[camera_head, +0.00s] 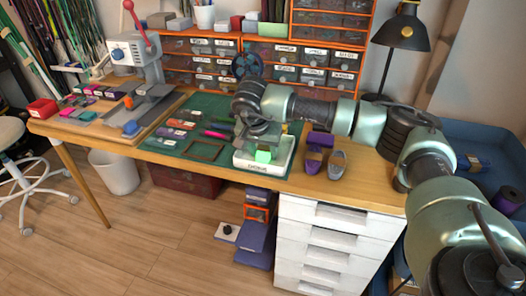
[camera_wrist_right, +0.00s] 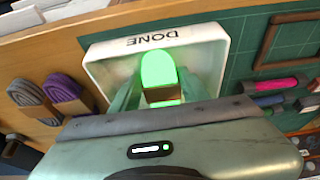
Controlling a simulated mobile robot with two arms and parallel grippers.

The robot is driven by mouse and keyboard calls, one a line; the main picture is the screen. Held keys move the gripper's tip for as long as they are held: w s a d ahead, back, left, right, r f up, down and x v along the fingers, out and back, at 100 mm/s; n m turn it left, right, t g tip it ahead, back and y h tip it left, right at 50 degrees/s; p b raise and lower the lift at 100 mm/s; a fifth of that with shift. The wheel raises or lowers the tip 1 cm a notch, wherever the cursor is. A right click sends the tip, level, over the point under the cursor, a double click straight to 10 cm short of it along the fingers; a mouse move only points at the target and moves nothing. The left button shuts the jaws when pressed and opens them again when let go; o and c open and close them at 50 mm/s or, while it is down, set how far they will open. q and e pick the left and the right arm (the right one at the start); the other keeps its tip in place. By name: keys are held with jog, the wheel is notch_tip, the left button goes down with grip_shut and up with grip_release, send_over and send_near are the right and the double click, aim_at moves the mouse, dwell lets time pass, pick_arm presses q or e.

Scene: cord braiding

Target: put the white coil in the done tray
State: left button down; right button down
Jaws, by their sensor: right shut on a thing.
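The coil (camera_wrist_right: 158,68) in my right gripper looks bright pale green rather than white, with a brown band around it. My right gripper (camera_wrist_right: 160,92) is shut on it, a finger on either side. In the head view the coil (camera_head: 263,156) shows below the right gripper (camera_head: 260,146), within the outline of the white done tray (camera_head: 245,161). The tray's DONE label also shows in the wrist view, on its rim (camera_wrist_right: 98,48). I cannot tell whether the coil touches the tray floor. My left gripper is not in view.
A purple coil (camera_head: 313,161) and a grey coil (camera_head: 336,165) lie right of the tray near the table's front edge. A green mat (camera_head: 226,160) with a brown frame and pink and dark rolls lies left of it. Drawer units (camera_head: 303,62) stand behind.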

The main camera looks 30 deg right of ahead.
dwell(0.3)
jog(key=c, duration=0.7)
grip_release()
